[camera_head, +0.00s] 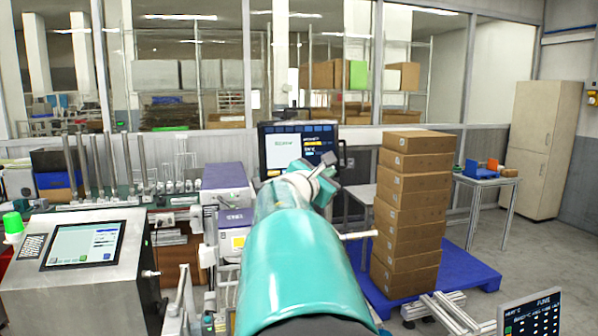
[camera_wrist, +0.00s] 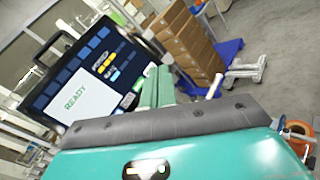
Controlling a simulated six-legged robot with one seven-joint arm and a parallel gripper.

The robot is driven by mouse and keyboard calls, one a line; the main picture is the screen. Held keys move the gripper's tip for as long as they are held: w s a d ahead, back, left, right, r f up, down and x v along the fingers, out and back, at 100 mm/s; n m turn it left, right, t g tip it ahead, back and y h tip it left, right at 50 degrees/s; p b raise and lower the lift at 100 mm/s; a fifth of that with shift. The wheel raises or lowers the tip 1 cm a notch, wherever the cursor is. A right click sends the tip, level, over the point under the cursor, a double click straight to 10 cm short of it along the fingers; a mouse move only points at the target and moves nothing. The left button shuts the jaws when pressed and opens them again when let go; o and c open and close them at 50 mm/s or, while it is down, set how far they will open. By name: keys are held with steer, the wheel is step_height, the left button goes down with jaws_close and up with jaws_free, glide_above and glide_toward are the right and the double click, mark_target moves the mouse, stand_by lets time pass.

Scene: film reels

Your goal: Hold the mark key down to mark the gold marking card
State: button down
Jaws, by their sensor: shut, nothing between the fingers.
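A dark touch screen (camera_head: 297,148) stands upright behind my arm in the head view. In the wrist view the screen (camera_wrist: 62,62) is tilted and close, with a white panel reading READY (camera_wrist: 75,98). Blue keys and a few yellow and other coloured marks show beside the panel; their labels are too blurred to tell which is the mark key. My gripper (camera_wrist: 152,86) is shut and empty, its green fingers together near the screen's lower right part. I cannot tell whether they touch it. In the head view my gripper is partly hidden by my arm. I cannot make out a gold marking card.
Stacked brown boxes (camera_head: 411,205) stand on a blue pallet (camera_head: 462,268) to the right. Purple-topped machines (camera_head: 226,177) are left of my arm. A metal console (camera_head: 85,262) with a screen stands at the front left. Open floor shows at the far right.

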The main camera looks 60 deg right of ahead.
steer(key=w+d+f, duration=0.1)
steer(key=w+d, duration=0.4)
steer(key=shift+w+d+f, duration=0.15)
steer(key=shift+f, duration=0.15)
steer(key=shift+w+d, duration=0.1)
stand_by(1.9)
steer(key=shift+w+d, duration=0.15)
steer(key=shift+d, duration=0.05)
steer(key=shift+w+d+f, duration=0.15)
steer(key=shift+w+d, duration=0.1)
steer(key=shift+w, duration=0.05)
stand_by(1.5)
steer(key=shift+s+a, duration=0.55)
steer(key=shift+s+r, duration=0.1)
steer(key=shift+r, duration=0.1)
steer(key=shift+s+a+r, duration=0.25)
steer(key=shift+s+a, duration=0.55)
steer(key=shift+a, duration=0.05)
steer(key=shift+s+a+r, duration=0.2)
steer(key=shift+s+a, duration=0.6)
steer(key=shift+a, duration=0.05)
